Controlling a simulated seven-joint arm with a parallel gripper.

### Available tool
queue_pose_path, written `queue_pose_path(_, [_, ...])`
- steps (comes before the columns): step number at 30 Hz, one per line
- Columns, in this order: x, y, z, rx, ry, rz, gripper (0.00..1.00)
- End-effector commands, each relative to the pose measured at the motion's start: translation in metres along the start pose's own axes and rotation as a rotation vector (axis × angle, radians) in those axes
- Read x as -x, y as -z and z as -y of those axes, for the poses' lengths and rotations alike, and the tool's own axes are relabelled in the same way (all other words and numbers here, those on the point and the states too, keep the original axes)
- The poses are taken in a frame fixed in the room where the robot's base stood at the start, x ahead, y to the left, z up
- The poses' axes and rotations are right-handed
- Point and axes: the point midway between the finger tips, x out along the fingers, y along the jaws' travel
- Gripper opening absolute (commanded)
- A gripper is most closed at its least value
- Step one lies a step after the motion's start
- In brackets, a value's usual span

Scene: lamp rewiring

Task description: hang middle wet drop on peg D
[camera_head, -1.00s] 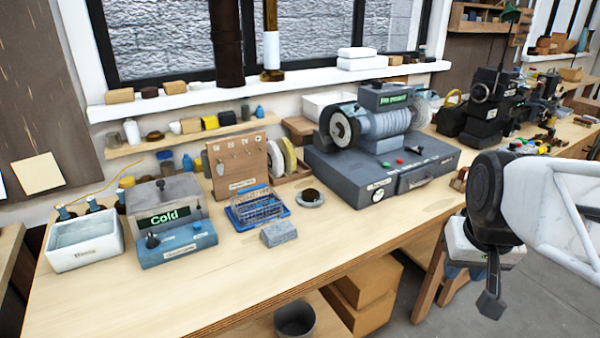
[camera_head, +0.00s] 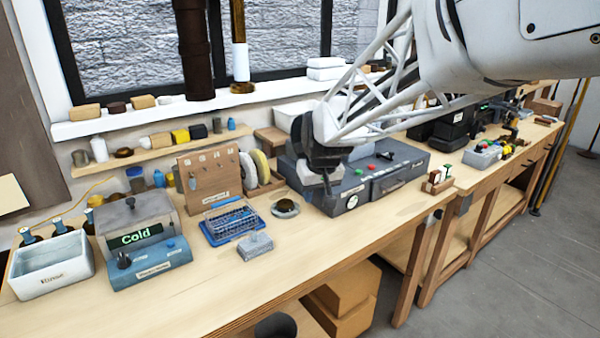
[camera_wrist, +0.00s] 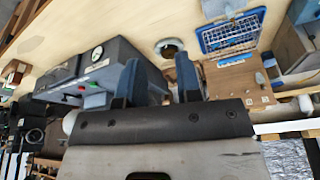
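The wooden peg board (camera_head: 207,178) stands upright on the bench, with a row of small labelled pegs along its top. Small dark shapes show on its face, but I cannot read which peg is D. A wire rack (camera_head: 232,220) lies in a blue tray (camera_head: 212,241) in front of the board. I cannot make out any wet drops there. In the wrist view, the board (camera_wrist: 238,84) and rack (camera_wrist: 228,36) are at upper right. My gripper (camera_wrist: 157,82) is open and empty. In the head view it is over the grey machine, right of the board.
A box reading "Cold" (camera_head: 135,220) and a white rinse basin (camera_head: 50,268) stand left of the rack. A grey block (camera_head: 255,246) and a small round dish (camera_head: 285,208) are nearby. The grey machine (camera_head: 385,172) is under my arm. The front bench strip is clear.

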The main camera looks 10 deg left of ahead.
Motion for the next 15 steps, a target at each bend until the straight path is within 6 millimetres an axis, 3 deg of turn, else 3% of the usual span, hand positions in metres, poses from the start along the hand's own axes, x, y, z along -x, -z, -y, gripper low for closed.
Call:
queue_pose_path(6, [-0.046,0.055,0.045,0.083,0.027,-0.009,0.32])
queue_pose_path(15, [-0.113,0.117,0.116,0.192,0.060,-0.025,0.32])
